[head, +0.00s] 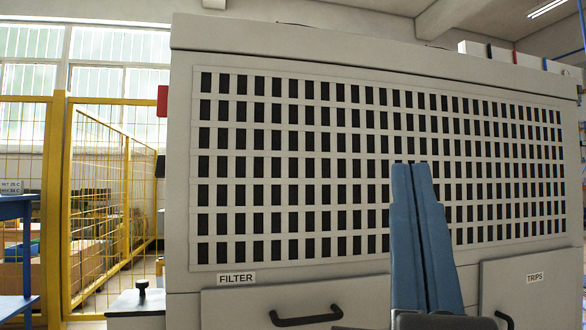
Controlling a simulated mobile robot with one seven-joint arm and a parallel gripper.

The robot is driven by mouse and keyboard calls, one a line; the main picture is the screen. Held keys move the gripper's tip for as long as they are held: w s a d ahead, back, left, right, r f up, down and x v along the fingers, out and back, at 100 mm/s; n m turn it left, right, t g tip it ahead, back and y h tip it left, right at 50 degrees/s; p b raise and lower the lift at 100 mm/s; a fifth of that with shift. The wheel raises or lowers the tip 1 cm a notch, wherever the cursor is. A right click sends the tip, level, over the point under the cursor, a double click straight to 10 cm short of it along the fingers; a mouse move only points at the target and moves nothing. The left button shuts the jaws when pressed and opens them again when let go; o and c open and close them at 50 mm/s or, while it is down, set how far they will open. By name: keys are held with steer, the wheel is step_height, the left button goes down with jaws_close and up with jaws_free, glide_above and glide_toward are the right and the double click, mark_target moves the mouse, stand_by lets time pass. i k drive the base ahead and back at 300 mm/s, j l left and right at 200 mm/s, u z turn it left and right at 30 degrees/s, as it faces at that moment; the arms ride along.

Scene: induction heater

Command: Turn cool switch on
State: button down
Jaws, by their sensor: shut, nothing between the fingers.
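A large grey cabinet (240,60) with a grid of dark vent slots fills most of the head view. My gripper (410,166) shows in front of it, right of centre, with its blue fingers pointing up and together. Nothing shows between them. I cannot tell how far the fingertips are from the vent panel. No cool switch can be made out in this view.
Below the vents are a FILTER panel (236,306) with a dark handle (305,318) and a TRIPS panel (530,300). A yellow mesh fence (60,200) stands at left. A blue table (15,210) is at the far left edge.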

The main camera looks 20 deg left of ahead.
mark_target(160, 167)
steer(key=u, duration=1.05)
